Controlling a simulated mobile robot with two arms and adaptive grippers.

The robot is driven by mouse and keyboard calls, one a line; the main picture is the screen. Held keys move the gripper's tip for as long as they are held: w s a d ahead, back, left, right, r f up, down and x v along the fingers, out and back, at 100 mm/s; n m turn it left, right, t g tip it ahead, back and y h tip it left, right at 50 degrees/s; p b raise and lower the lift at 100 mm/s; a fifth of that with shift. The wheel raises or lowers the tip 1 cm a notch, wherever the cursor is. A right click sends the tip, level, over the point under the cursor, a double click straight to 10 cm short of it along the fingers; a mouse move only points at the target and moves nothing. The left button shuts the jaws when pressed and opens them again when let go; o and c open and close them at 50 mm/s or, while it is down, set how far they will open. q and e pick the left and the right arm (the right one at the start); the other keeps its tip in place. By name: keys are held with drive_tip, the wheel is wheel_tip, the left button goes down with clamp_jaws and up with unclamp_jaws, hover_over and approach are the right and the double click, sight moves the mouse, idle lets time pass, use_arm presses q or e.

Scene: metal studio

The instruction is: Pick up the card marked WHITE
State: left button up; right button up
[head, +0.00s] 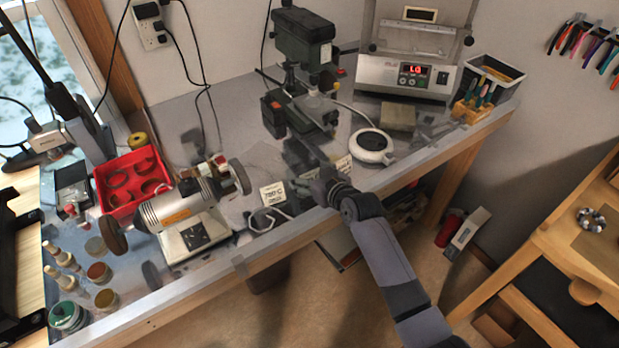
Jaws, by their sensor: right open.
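My right gripper (303,155) reaches over the workbench from the lower right. It is open, with its dark fingers near the small cards, and I see nothing between them. One pale card (273,194) stands left of the gripper and seems to read "780°C". Another pale card (343,165) shows just right of the gripper, partly hidden by it. Its lettering is too small and covered to read surely, so I cannot tell which card is marked WHITE. My left gripper is not in view.
A bench grinder (180,208) and red tray (132,180) stand to the left. A drill press (300,70) stands behind the gripper. The bench front edge (300,225) runs below the arm.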

drive_tip(key=c, duration=0.8)
